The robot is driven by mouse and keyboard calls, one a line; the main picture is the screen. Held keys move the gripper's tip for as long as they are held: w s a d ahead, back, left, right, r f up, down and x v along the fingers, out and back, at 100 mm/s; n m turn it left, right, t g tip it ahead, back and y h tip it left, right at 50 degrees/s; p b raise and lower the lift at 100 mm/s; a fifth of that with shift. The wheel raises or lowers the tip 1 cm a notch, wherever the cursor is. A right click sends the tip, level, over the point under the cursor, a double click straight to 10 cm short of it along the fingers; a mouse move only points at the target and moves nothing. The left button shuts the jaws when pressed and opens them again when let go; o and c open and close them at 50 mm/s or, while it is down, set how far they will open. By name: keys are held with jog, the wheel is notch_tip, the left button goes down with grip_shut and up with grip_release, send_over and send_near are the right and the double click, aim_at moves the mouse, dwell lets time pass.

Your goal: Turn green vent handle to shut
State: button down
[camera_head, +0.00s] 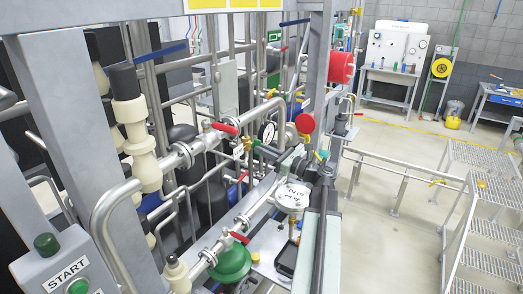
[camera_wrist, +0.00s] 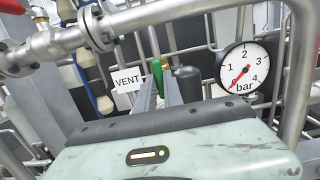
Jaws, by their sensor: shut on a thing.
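The green vent handle (camera_wrist: 157,76) stands between my gripper's two grey fingers in the wrist view. In the head view a small part of the green handle (camera_head: 257,145) shows just left of my gripper (camera_head: 272,153). My gripper (camera_wrist: 160,88) is shut on it, and the fingers hide most of it. A white VENT label (camera_wrist: 127,79) is just left of the fingers. The valve body is mostly hidden, with brass parts (camera_head: 248,144) showing in the head view.
A pressure gauge (camera_wrist: 243,69) is right of the fingers, its red needle below 1. Steel pipes surround the handle. Red handles (camera_head: 224,128) sit on nearby pipes, and a START panel (camera_head: 65,268) stands at lower left. Open floor (camera_head: 390,205) lies to the right.

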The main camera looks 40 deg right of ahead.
jog(key=m+h, duration=0.1)
jog(key=m, duration=0.4)
jog(key=shift+a, duration=0.1)
jog(key=shift+m, duration=0.3)
jog(key=m+h+p, duration=0.1)
jog(key=m, duration=0.3)
jog(key=shift+m, duration=0.4)
jog(key=shift+a+r, duration=0.1)
